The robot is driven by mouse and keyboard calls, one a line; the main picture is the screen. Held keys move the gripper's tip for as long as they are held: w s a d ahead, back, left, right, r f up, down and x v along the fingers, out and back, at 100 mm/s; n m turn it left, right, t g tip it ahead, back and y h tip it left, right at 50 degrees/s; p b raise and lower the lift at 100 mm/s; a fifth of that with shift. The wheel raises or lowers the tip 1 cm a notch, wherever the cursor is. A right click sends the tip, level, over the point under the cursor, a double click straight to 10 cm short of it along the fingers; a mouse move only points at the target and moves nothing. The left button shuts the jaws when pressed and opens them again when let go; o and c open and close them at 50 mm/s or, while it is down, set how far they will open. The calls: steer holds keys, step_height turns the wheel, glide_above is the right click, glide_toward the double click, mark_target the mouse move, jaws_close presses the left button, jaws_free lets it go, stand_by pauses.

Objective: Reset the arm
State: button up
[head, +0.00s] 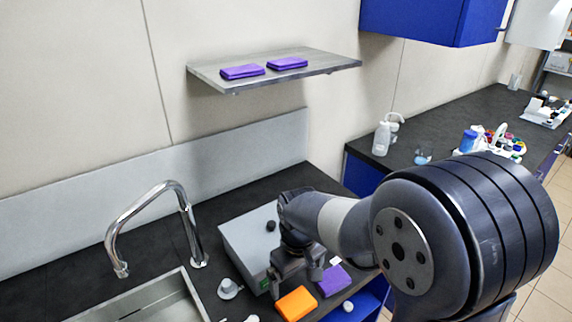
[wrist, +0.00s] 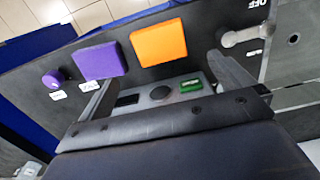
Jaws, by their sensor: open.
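My arm reaches from the right over the dark counter (head: 60,275). My gripper (head: 283,287) hangs over the front of a grey box-shaped device (head: 240,236). In the wrist view my gripper (wrist: 162,75) has its two fingers spread wide, with nothing held between them. An orange block (head: 296,303) lies on the counter just in front of the gripper; it also shows in the wrist view (wrist: 159,43) beyond the fingers. A purple block (head: 335,281) lies beside it, also in the wrist view (wrist: 100,61). The gripper appears clear of both blocks.
A sink (head: 150,300) with a tall chrome tap (head: 150,205) is on the left. A wall shelf (head: 320,68) holds two purple pads (head: 242,71). A white bottle (head: 381,139) stands on the back-right counter. A small green display (wrist: 191,86) shows on the device.

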mark_target(296, 301)
step_height(296, 301, down, 10)
steer(key=shift+r, duration=1.6)
steer(key=shift+f, duration=0.15)
